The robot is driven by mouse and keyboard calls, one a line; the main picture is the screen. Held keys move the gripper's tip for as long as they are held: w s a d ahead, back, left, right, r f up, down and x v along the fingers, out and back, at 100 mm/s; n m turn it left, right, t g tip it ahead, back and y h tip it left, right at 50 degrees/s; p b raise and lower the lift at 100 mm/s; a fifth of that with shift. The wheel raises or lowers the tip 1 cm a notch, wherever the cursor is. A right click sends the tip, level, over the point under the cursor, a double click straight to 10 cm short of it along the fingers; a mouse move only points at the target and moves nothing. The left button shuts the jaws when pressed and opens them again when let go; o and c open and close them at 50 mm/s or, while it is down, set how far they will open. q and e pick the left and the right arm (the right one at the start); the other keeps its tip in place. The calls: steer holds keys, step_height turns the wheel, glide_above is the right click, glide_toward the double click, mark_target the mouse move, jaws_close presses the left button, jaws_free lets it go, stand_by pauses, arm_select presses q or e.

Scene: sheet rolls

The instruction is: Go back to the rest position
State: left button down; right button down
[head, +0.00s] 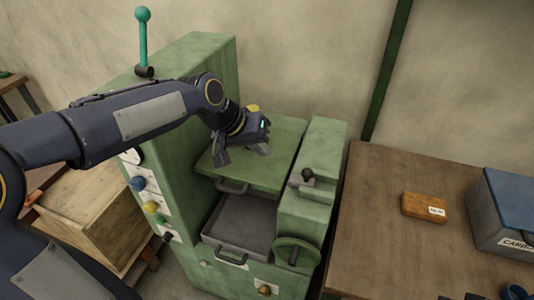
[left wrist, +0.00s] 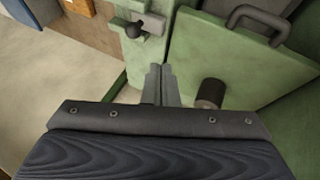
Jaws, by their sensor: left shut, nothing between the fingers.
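My left arm comes in from the left in the head view. Its gripper (head: 240,152) hangs over the flat green plate (head: 268,165) of a green machine (head: 185,68). In the left wrist view the two fingers of the left gripper (left wrist: 162,68) are together with nothing between them. The green plate (left wrist: 225,60) with its dark handle (left wrist: 262,18) lies beyond the fingers there. My right gripper is not in either view.
A grey tray (head: 238,222) with a handle sits below the plate. A handwheel (head: 296,252) and a black-knobbed lever (head: 307,174) are at its right. A wooden table (head: 385,235) holds an orange block (head: 424,207) and a blue-lidded box (head: 505,208). A wooden crate (head: 88,212) stands left.

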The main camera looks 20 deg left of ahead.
arm_select(q)
steer(key=shift+a, duration=0.15)
stand_by(0.3)
steer(key=s+a+f, duration=0.2)
steer(key=s+f, duration=0.1)
steer(key=s, duration=0.8)
steer(key=s+a+f, duration=0.1)
steer(key=s+f, duration=0.3)
steer(key=s, duration=0.8)
steer(key=shift+s+a+n+t+y, duration=0.2)
steer(key=shift+a+n+t+y, duration=0.1)
steer(key=shift+a+n+y, duration=0.1)
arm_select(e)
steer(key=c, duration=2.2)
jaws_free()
